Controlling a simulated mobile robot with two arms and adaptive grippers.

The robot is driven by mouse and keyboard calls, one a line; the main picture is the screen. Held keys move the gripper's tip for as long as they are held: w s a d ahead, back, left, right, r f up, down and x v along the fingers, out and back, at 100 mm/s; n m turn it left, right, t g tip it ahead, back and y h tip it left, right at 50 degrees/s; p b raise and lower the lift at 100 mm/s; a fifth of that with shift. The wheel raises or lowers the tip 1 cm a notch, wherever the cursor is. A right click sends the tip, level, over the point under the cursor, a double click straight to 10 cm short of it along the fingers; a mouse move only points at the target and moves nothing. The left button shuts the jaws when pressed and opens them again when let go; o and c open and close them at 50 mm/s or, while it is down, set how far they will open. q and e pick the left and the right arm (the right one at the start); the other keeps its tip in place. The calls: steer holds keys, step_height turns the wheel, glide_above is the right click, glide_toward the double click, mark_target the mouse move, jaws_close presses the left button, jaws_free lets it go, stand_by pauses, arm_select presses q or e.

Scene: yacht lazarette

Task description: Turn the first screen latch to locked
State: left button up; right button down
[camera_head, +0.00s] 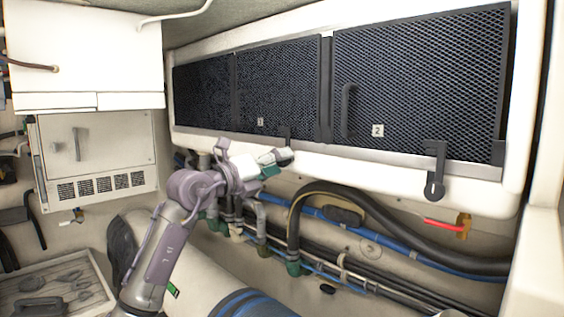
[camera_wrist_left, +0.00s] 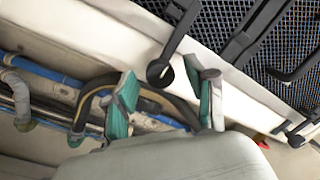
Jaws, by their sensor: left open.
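The first screen (camera_head: 277,92), labelled 1, is a dark mesh panel in the white wall frame. Its black latch (camera_head: 284,132) is at the panel's lower edge, with its lower part hidden by my left gripper (camera_head: 274,160) in the head view. In the left wrist view the latch arm (camera_wrist_left: 174,45) runs diagonally down to a round end. That end appears between the green-padded, spread fingers of my left gripper (camera_wrist_left: 166,92). The gripper is open and grips nothing. I cannot tell whether a finger touches the latch. My right gripper is not in view.
The second screen (camera_head: 420,85), labelled 2, has a handle (camera_head: 347,110) and its own hanging latch (camera_head: 435,172). Black and blue hoses (camera_head: 390,220) run below the frame. A red-handled valve (camera_head: 445,225) is at right. A tool tray (camera_head: 50,285) is at lower left.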

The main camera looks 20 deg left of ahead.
arm_select(q)
steer(key=r+v, duration=0.1)
steer(key=v, duration=0.9)
steer(key=shift+s+a+f, duration=0.2)
steer(key=shift+f, duration=0.25)
